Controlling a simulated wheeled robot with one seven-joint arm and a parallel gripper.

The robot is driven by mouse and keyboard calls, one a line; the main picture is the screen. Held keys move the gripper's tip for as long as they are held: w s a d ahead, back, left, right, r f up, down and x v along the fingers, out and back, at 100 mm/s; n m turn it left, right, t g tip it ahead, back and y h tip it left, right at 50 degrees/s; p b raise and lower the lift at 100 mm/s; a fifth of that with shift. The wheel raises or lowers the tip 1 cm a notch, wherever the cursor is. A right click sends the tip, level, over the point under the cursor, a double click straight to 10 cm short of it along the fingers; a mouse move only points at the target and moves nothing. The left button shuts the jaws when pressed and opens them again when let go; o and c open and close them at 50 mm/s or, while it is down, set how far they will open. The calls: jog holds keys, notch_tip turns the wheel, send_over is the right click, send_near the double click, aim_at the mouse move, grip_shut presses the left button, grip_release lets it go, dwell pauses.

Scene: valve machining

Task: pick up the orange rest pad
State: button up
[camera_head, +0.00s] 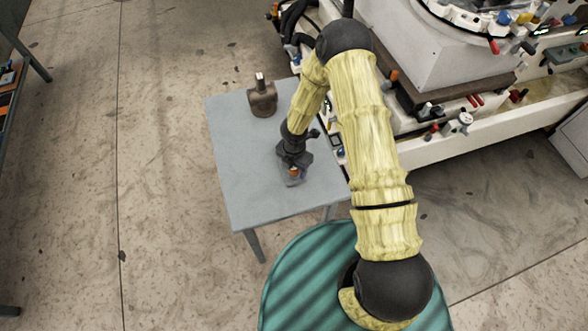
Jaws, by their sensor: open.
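My gripper (294,165) is open and right over the pad, pointing down. Its dark fingers hide part of the pad. I cannot tell whether the fingers touch it. A brown metal valve body (263,101) stands upright on the same table, farther back and to the left of my gripper.
A large white machine (470,140) with knobs and handles stands close along the table's right side. Part of a dark rack (14,72) shows at the left edge. The table's front left part is clear, and the concrete floor (165,190) left of it is open.

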jog(key=c, duration=1.1)
jog(key=shift+r, duration=0.15)
notch_tip(320, 180, up, 10)
jog(key=shift+f, duration=0.15)
jog(key=shift+w, duration=0.1)
jog(key=shift+d, duration=0.1)
